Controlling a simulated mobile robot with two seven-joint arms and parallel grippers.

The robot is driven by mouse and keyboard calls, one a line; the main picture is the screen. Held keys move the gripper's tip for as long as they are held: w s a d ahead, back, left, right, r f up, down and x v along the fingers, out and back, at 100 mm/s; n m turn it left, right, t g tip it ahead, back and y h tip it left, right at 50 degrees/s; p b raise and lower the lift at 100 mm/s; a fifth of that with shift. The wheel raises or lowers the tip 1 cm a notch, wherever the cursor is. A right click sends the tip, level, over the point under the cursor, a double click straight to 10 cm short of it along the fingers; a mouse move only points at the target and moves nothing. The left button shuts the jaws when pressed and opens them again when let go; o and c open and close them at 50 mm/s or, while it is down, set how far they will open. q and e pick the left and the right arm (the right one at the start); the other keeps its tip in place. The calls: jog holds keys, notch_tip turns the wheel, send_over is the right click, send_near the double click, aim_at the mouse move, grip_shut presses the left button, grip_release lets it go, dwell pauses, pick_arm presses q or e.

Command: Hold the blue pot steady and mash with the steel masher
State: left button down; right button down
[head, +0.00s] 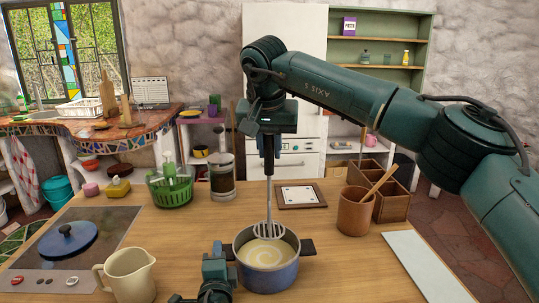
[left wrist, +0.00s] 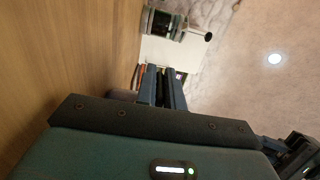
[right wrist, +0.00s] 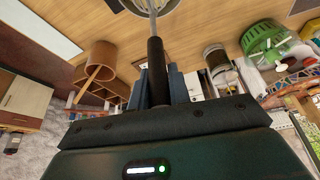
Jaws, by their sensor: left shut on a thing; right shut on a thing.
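The blue pot (head: 268,277) stands on the wooden counter with a pale swirled mash (head: 262,253) in it. My left gripper (head: 218,250) is shut on the pot's left handle (head: 228,253). In the left wrist view its fingers (left wrist: 163,88) close on a dark piece. My right gripper (head: 269,143) is shut on the black handle of the steel masher (head: 269,200), which hangs upright over the pot. Its round head is at the pot's mouth; I cannot tell whether it touches the mash. The right wrist view shows the black handle (right wrist: 156,70) between the fingers (right wrist: 158,88).
A cream jug (head: 130,276) stands left of the pot, near a hob with a blue lid (head: 67,241). A brown crock (head: 355,210) with a wooden spoon and a white board (head: 425,267) are to the right. A green basket (head: 171,190) and a glass press (head: 222,178) stand behind.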

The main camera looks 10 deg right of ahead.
pick_arm(q)
jog(key=shift+f, duration=0.1)
jog(key=c, duration=1.4)
grip_release()
jog(key=shift+c, duration=0.2)
